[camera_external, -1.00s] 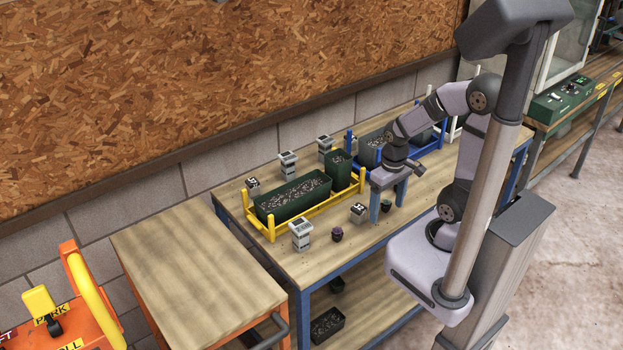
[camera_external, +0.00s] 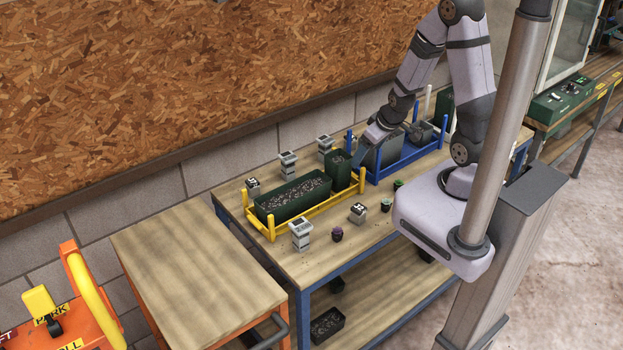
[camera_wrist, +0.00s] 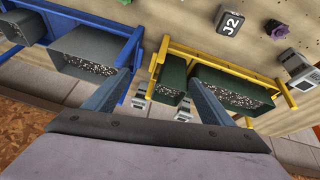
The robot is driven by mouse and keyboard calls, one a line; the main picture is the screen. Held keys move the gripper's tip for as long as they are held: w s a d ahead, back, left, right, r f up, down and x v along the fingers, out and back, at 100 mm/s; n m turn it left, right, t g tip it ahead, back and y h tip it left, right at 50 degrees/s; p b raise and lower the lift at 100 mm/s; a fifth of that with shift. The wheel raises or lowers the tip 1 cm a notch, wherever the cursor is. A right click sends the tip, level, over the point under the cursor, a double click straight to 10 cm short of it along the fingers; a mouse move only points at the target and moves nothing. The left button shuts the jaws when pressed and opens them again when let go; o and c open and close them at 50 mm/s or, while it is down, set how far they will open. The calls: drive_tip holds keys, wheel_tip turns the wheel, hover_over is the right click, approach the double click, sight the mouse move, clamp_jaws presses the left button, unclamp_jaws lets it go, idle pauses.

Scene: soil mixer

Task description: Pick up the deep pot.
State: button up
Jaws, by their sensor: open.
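The deep pot looks to be the narrow, tall dark green pot (camera_external: 338,171) at the right end of the yellow rack (camera_external: 308,205). It stands upright beside a long green trough (camera_external: 292,199) and holds pale-flecked dark soil. My gripper (camera_external: 360,160) is tilted and open just right of this pot, near its rim. In the wrist view, the narrow green pot (camera_wrist: 170,84) lies between the two blue fingers (camera_wrist: 161,78) of my gripper. I cannot tell whether a finger touches it. No object is held.
A blue rack (camera_external: 405,160) with a grey pot (camera_wrist: 88,55) and other containers stands close to the right. Small grey label devices (camera_external: 301,233) stand around the racks. Small plant pots (camera_external: 337,234) stand on the table's front part. A wall rises behind.

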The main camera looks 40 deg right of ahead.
sight(348, 161)
drive_tip(key=w+t, duration=0.2)
drive_tip(key=w+f+t, duration=0.1)
drive_tip(key=w+t, duration=0.1)
drive_tip(key=w, duration=0.1)
drive_tip(key=w+t, duration=0.1)
drive_tip(key=w, duration=0.1)
drive_tip(key=shift+w+f+t+y+p, duration=0.2)
drive_tip(key=shift+t+y+p, duration=0.1)
drive_tip(key=shift+t+p, duration=0.1)
drive_tip(key=shift+s+a+f+t, duration=0.2)
drive_tip(key=shift+a+t, duration=0.2)
drive_tip(key=shift+t, duration=0.3)
drive_tip(key=s+a+f, duration=0.1)
drive_tip(key=s+a+f+m+t, duration=0.1)
drive_tip(key=shift+s+a, duration=0.1)
drive_tip(key=shift+s, duration=0.2)
drive_tip(key=shift+s+a+f+m+t, duration=0.1)
drive_tip(key=shift+s+a+m+t, duration=0.15)
drive_tip(key=shift+s, duration=0.2)
drive_tip(key=shift+s+a+f+m+t, duration=0.1)
drive_tip(key=shift+s+m+t, duration=0.05)
drive_tip(key=shift+s+t, duration=0.25)
drive_tip(key=shift+b+x, duration=1)
drive_tip(key=shift+b, duration=0.05)
